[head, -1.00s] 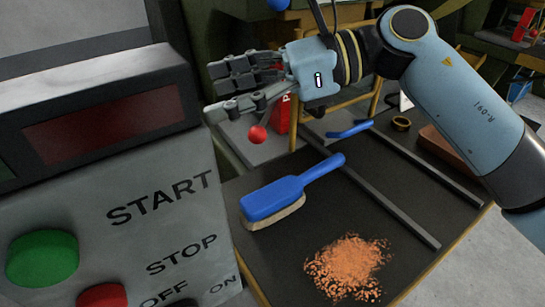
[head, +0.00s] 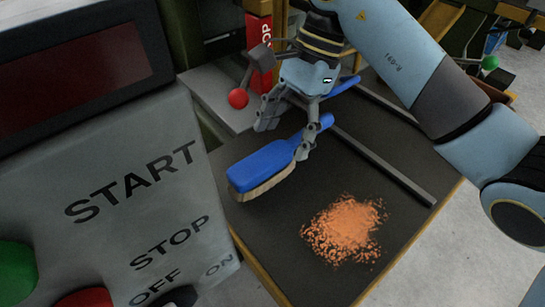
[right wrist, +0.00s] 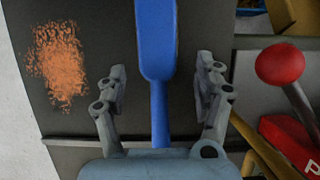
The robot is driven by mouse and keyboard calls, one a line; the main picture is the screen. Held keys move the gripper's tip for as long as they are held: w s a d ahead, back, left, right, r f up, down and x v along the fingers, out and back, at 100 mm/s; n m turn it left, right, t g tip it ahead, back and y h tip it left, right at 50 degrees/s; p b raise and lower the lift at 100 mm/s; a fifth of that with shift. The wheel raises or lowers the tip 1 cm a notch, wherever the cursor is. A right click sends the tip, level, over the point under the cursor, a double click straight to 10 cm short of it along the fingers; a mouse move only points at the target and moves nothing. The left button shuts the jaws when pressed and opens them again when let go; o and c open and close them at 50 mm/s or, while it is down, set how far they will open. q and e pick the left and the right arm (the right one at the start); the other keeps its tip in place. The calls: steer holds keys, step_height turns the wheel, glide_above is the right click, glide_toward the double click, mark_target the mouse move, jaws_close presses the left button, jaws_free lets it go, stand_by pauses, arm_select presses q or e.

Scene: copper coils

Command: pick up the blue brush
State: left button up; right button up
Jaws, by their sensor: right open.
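The blue brush (head: 265,160) lies on the dark tabletop (head: 400,225), pale bristles down, its handle pointing up and to the right. My right gripper (head: 286,138) is at the handle, its fingers pointing down on either side of it. In the right wrist view the blue brush (right wrist: 156,50) runs between the two open fingers of my right gripper (right wrist: 160,92), with a gap on each side. The gripper hides part of the handle in the head view. My left gripper is not in view.
A pile of copper bits (head: 345,228) lies to the right of the brush. A grey rail (head: 385,165) crosses the table beyond it. A red ball-topped lever (head: 238,98) stands close by on the left. A START/STOP control panel (head: 150,215) fills the left side.

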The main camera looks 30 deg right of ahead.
mark_target(280, 148)
steer(key=x, duration=0.3)
steer(key=shift+s+a+f, duration=0.1)
steer(key=shift+a+f, duration=0.1)
steer(key=shift+f, duration=0.15)
steer(key=c, duration=1.3)
steer(key=shift+r, duration=0.1)
